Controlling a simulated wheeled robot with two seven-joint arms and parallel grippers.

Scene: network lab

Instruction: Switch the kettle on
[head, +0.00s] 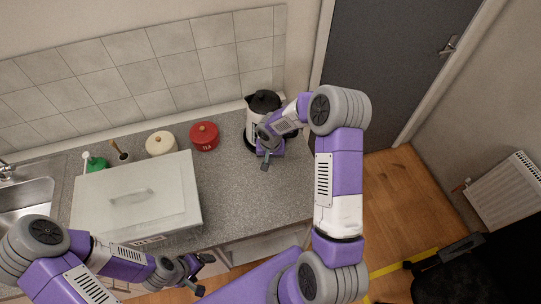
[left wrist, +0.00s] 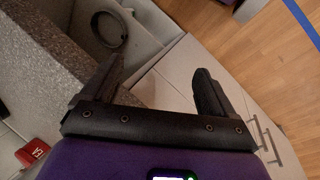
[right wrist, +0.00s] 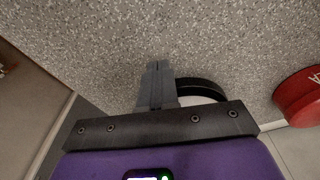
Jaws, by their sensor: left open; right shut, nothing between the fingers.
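The kettle (head: 264,101), white with a black lid, stands upright on the grey counter near the tiled wall, partly hidden by my right arm. My right gripper (head: 266,162) is shut and empty at the kettle's front side; I cannot tell if it touches the kettle. In the right wrist view its closed fingers (right wrist: 156,82) are over the counter, with a black curved edge and a white part (right wrist: 201,89) beside them, probably the kettle. The kettle's switch is not visible. My left gripper (head: 203,275) is open and empty in front of the counter's edge; its spread fingers show in the left wrist view (left wrist: 162,88).
A red tea canister (head: 204,137) and a cream canister (head: 161,144) stand left of the kettle. A large white box-like appliance (head: 137,196) fills the counter's left part. A sink (head: 25,193) is far left. Bare counter (head: 245,200) lies before the canisters.

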